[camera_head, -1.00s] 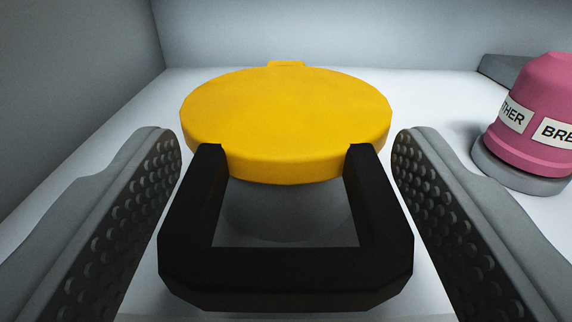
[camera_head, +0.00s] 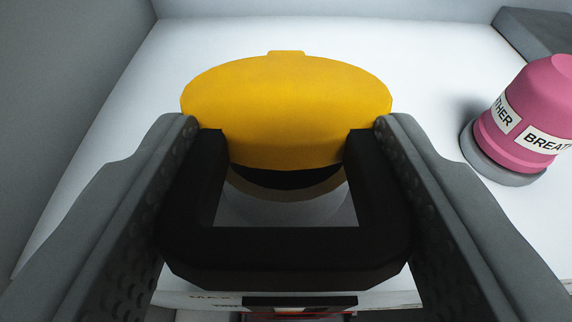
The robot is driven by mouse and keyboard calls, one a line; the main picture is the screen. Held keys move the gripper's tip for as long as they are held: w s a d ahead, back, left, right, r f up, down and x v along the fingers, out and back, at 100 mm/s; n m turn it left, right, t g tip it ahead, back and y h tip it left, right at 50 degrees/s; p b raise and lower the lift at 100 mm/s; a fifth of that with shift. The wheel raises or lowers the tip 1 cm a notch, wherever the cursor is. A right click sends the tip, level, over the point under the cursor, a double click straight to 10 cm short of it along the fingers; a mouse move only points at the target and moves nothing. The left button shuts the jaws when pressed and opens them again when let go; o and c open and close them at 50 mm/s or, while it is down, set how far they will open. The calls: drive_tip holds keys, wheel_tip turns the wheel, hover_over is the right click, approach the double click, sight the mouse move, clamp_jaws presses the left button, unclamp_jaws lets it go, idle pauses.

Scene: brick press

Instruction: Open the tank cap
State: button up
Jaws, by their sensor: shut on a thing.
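The tank cap is a round yellow lid (camera_head: 286,105) with a black U-shaped handle (camera_head: 285,258) on its near side and a small tab at its far edge. The lid is tilted up at its near side, with a dark gap and part of a pale round neck (camera_head: 290,205) showing below it. My gripper (camera_head: 287,135) has its two grey fingers closed against the left and right sides of the handle, near where it meets the lid. The far edge of the neck is hidden by the lid.
A pink breather cap (camera_head: 530,120) on a grey base stands to the right on the white surface (camera_head: 120,150). A grey block (camera_head: 540,35) is at the far right, and a grey wall (camera_head: 65,90) is at the left. Partly visible lettering shows at the near edge.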

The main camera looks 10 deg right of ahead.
sight(286, 161)
drive_tip(key=shift+w+d+r+g+y, duration=0.1)
drive_tip(key=shift+w+r+g, duration=0.2)
drive_tip(key=shift+r+g, duration=0.25)
drive_tip(key=shift+w+r+g+y, duration=0.1)
drive_tip(key=shift+w+r+g, duration=0.15)
drive_tip(key=shift+r+g, duration=0.25)
drive_tip(key=shift+w+d+r+g+y, duration=0.1)
drive_tip(key=shift+w+r+g, duration=0.2)
drive_tip(key=shift+r+g, duration=0.25)
drive_tip(key=shift+w+d+r, duration=0.15)
drive_tip(key=shift+w+r, duration=0.8)
drive_tip(key=shift+r, duration=0.1)
drive_tip(key=shift+w+d+r, duration=0.15)
drive_tip(key=shift+w+r, duration=0.2)
drive_tip(key=shift+w, duration=0.3)
drive_tip(key=shift+w+d+r, duration=0.1)
drive_tip(key=shift+w+r, duration=0.2)
drive_tip(key=shift+w, duration=0.35)
drive_tip(key=o, duration=1.4)
drive_tip(key=shift+w, duration=0.1)
drive_tip(key=v, duration=1.7)
drive_tip(key=shift+s+a, duration=0.1)
drive_tip(key=shift+s, duration=0.1)
